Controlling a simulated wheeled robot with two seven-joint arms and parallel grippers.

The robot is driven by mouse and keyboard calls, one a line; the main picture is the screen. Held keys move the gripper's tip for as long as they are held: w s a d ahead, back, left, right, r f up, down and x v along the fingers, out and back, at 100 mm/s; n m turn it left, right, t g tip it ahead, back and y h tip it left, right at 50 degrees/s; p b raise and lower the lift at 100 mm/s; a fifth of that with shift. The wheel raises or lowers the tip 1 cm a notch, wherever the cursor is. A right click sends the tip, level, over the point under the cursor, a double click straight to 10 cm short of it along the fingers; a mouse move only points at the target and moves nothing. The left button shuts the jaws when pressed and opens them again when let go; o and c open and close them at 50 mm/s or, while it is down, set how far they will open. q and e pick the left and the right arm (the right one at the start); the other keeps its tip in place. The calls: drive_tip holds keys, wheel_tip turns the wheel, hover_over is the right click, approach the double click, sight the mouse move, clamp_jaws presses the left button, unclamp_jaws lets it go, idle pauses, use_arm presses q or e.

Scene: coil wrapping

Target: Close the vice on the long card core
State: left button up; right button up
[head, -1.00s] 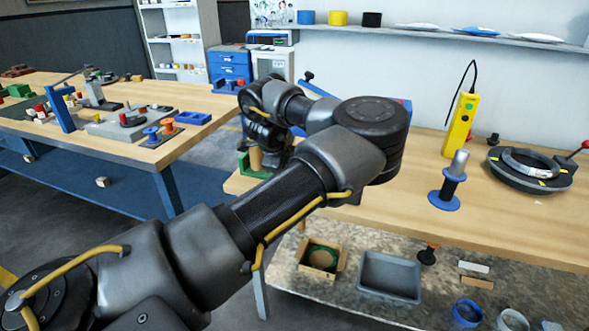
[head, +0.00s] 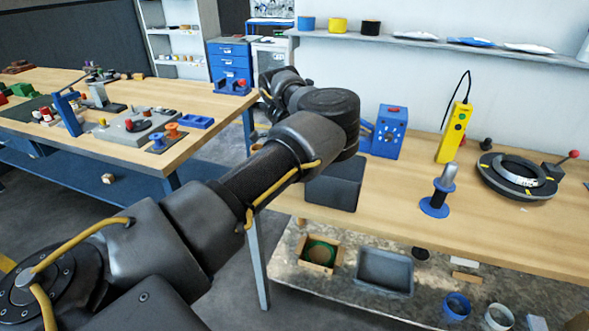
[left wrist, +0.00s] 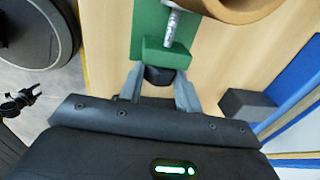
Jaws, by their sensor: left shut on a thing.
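In the left wrist view the green vice (left wrist: 160,52) is seen close up, with its threaded metal screw (left wrist: 172,27) and a black knob (left wrist: 158,77) at its near end. The fingers of my left gripper (left wrist: 158,88) are on either side of the knob, shut on it. The curved tan end of the card core (left wrist: 235,8) shows at the top edge; most of it is out of frame, and I cannot tell whether a jaw touches it. In the head view my arm hides the vice, core and left gripper. My right gripper is not in view.
On the bench stand a blue box (head: 388,132), a yellow pendant (head: 455,133), a blue-based spindle (head: 437,192) and a dark ring fixture (head: 518,177). A cardboard box (head: 318,253) and grey tray (head: 385,272) are on the lower shelf. Bench surface between spindle and ring is clear.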

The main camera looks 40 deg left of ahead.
use_arm(q)
drive_tip(key=shift+g, duration=0.3)
